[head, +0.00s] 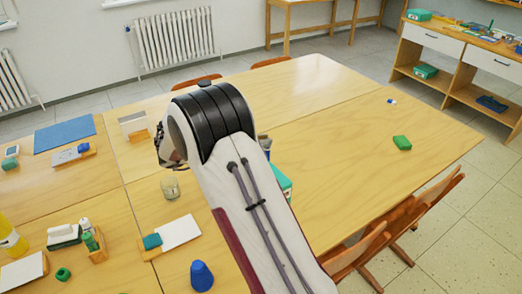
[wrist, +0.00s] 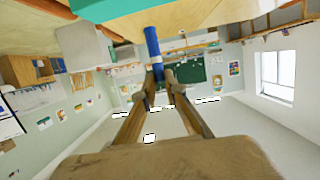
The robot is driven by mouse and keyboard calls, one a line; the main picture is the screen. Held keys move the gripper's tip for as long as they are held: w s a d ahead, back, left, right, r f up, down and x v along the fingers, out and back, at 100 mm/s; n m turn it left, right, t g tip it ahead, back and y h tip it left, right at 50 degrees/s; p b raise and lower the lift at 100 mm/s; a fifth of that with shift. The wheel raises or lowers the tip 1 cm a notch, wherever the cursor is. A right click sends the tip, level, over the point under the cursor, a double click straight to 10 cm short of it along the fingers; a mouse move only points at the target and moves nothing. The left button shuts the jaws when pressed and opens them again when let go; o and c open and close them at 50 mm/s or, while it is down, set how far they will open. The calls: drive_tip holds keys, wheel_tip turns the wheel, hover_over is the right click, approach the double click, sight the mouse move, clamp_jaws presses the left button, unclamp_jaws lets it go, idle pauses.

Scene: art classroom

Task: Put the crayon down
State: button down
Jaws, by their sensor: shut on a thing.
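In the wrist view my gripper (wrist: 161,74) is shut on a blue crayon (wrist: 152,45) with a pale band near its lower end. The crayon sticks out beyond the fingertips toward the top of the picture, near a teal surface (wrist: 105,9) at the top edge. I cannot tell whether the crayon touches anything. In the head view my arm hides the gripper and the crayon. A teal box (head: 283,182) shows partly behind my arm on the wooden table (head: 330,150).
A glass jar (head: 170,188) stands left of my arm. A white card (head: 180,232), a blue cone-shaped object (head: 202,276) and a yellow bottle (head: 11,238) are on the near left. A green block (head: 402,143) lies at the right. Much of the right tabletop is clear.

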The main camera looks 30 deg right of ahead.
drive_tip(key=shift+f, duration=1.75)
drive_tip(key=shift+f, duration=0.15)
drive_tip(key=c, duration=2.1)
unclamp_jaws()
drive_tip(key=shift+a+r, duration=0.2)
drive_tip(key=v, duration=1.1)
drive_tip(key=shift+a+r, duration=0.1)
drive_tip(key=shift+a, duration=0.2)
